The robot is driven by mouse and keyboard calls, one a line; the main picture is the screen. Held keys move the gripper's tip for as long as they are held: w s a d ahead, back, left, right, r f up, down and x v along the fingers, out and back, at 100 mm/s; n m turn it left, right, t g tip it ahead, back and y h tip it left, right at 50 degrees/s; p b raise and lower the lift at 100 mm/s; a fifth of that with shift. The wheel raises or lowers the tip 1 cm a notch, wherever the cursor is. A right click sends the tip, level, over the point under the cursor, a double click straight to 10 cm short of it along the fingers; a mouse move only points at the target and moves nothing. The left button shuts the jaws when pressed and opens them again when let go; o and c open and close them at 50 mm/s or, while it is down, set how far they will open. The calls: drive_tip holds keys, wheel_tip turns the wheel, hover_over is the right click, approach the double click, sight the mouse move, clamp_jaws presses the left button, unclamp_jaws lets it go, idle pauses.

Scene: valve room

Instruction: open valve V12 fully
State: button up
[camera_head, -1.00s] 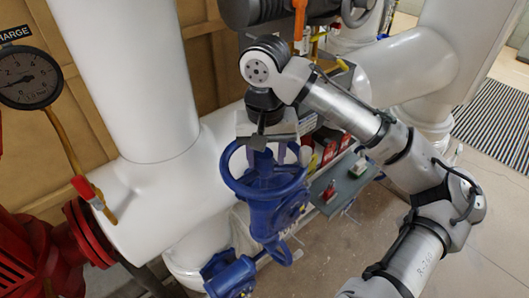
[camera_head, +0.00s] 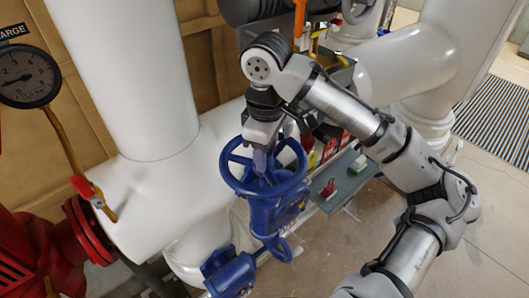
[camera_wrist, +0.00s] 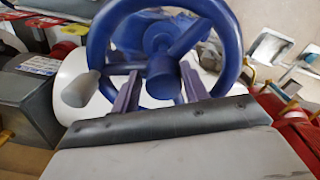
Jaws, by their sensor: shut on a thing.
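A blue handwheel (camera_head: 237,178) sits on top of a blue valve body (camera_head: 265,215) in the middle of the head view. No V12 tag can be read. My gripper (camera_head: 262,160) reaches down into the wheel from above. In the wrist view my gripper (camera_wrist: 161,85) has one finger on each side of the wheel's hub (camera_wrist: 161,72) and is shut on the wheel's middle part. The wheel's rim (camera_wrist: 232,60) arches around the fingers. The exact finger contact is partly hidden.
A thick white pipe (camera_head: 140,80) stands left of the valve. A red flanged fitting (camera_head: 80,235) and a gauge (camera_head: 28,75) are at far left. A grey tray (camera_head: 345,184) with small items is close on the right. Open floor (camera_head: 470,235) lies at right.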

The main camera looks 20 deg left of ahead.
drive_tip(key=n, duration=0.2)
drive_tip(key=f+n, duration=0.1)
drive_tip(key=n, duration=0.1)
drive_tip(key=a+n, duration=0.1)
drive_tip(key=n, duration=0.1)
drive_tip(key=shift+s+f+n+g, duration=0.15)
drive_tip(key=shift+s+n+g, duration=0.15)
drive_tip(key=shift+s+n, duration=0.1)
drive_tip(key=n, duration=0.5)
drive_tip(key=shift+d, duration=0.15)
drive_tip(key=shift+c, duration=0.2)
drive_tip(key=o, duration=0.7)
drive_tip(key=shift+o, duration=1.4)
drive_tip(key=shift+s+d, duration=0.15)
drive_tip(key=shift+d, duration=0.05)
drive_tip(key=shift+a, duration=0.1)
drive_tip(key=shift+r, duration=0.25)
